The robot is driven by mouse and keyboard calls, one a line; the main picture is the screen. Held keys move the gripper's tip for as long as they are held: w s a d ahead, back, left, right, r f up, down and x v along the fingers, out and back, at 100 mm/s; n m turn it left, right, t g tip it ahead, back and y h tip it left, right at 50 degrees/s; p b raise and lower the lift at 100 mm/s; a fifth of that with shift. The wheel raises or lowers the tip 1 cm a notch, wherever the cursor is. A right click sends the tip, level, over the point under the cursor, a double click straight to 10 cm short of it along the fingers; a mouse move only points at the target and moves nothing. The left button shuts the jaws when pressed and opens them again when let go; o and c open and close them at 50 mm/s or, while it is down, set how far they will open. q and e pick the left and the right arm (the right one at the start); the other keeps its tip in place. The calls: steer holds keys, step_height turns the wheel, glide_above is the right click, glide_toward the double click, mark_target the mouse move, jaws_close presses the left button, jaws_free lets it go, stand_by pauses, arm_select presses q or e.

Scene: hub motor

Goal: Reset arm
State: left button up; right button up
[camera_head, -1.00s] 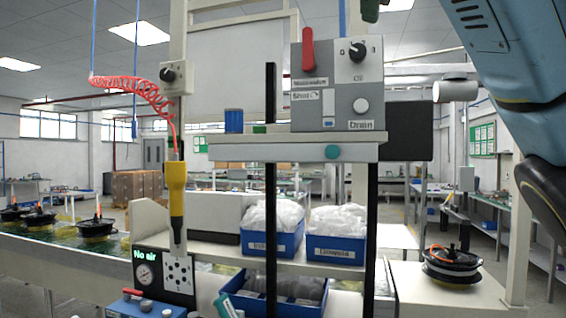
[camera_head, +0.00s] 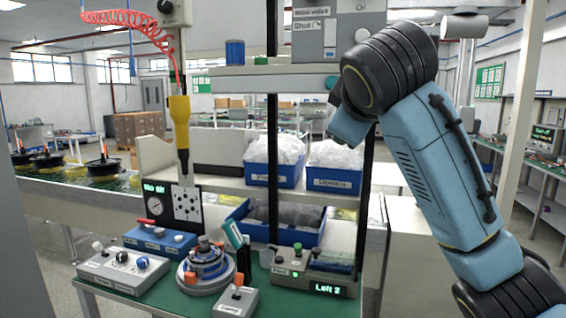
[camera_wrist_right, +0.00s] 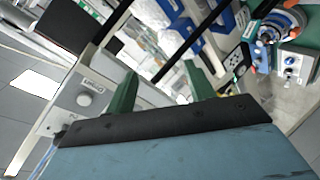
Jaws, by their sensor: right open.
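My right arm, blue with black joints, comes in from the right in the head view and bends across the front of the workstation. Its gripper is not visible there. In the right wrist view the right gripper (camera_wrist_right: 162,90) is open, its two green fingers spread apart with nothing between them. My left arm and gripper are not in view.
A post-mounted shelf carries a grey control box (camera_head: 322,42). Blue bins (camera_head: 333,181) with white bags stand behind. A yellow tool (camera_head: 180,120) hangs from a red coil. The green bench holds a round blue fixture (camera_head: 206,268), switch boxes (camera_head: 122,271) and a display unit (camera_head: 312,280).

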steer(key=s+d+f+m+g+y, duration=0.1)
steer(key=s+d+f+m+g, duration=0.15)
steer(key=f, duration=1.35)
steer(key=s+d+f+m+g+y, duration=0.1)
steer(key=s+f+g, duration=0.2)
steer(key=f, duration=1.4)
steer(key=s+d+f+m+g, duration=0.2)
steer(key=s+d+f, duration=0.1)
steer(key=s+f, duration=0.9)
steer(key=s+d+f+m+g, duration=0.1)
steer(key=s+d+f+m, duration=0.1)
steer(key=s+f, duration=0.45)
steer(key=s+d+f+m+g, duration=0.1)
steer(key=s+d+f+g, duration=0.15)
steer(key=s, duration=0.75)
step_height(320, 180, down, 26)
steer(key=s, duration=0.2)
steer(key=s+d+f+g+h+b, duration=0.1)
steer(key=s+d+f+g, duration=0.1)
steer(key=s+f, duration=1.3)
steer(key=shift+s+d+f, duration=0.2)
steer(key=shift+s+d, duration=0.1)
steer(key=shift+s, duration=0.55)
